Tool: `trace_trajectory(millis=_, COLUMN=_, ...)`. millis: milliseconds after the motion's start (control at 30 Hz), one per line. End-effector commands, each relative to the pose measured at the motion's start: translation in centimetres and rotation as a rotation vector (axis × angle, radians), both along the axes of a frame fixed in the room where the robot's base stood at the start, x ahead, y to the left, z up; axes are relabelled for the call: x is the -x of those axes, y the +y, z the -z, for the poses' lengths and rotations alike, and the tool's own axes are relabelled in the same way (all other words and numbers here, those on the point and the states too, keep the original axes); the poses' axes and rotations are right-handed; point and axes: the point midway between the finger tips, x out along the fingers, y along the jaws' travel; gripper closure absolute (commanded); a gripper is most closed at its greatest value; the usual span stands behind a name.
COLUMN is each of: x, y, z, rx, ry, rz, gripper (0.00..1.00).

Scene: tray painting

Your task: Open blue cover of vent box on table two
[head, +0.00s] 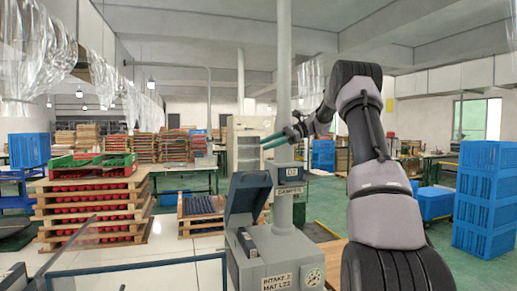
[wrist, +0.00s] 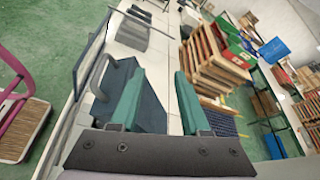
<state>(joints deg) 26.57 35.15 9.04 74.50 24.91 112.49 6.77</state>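The vent box (head: 283,252) is a grey cabinet in the lower middle of the head view, with an "INTAKE 2" label and a round gauge. Its dark blue cover (head: 246,196) stands tilted up at the back left, raised off the box top. In the wrist view a dark blue panel, apparently this cover (wrist: 153,113), lies behind and between the fingers. My gripper (head: 273,140) is above and to the right of the cover, apart from it in the head view.
A grey post (head: 284,110) with a "DAMPER" label rises from the box beside my gripper. Stacked wooden trays of red items (head: 95,208) stand at left. Blue crates (head: 486,200) are stacked at right.

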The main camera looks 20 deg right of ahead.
Motion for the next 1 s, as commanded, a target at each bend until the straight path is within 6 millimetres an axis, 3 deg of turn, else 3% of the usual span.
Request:
trace_trajectory(millis=467, x=0.1, y=-0.4, z=-0.2, rx=0.000, ry=0.000, rz=0.000, gripper=0.54)
trace_trajectory(millis=600, x=0.9, y=0.6, z=-0.6, rx=0.036, ry=-0.015, rz=-0.011, gripper=0.54)
trace_trajectory(millis=767, x=4.8, y=3.7, z=-2.0, rx=0.194, ry=-0.086, rz=-0.051, gripper=0.54)
trace_trajectory(millis=1000, x=14.0, y=7.7, z=-3.1, rx=0.512, ry=-0.261, rz=-0.134, gripper=0.54)
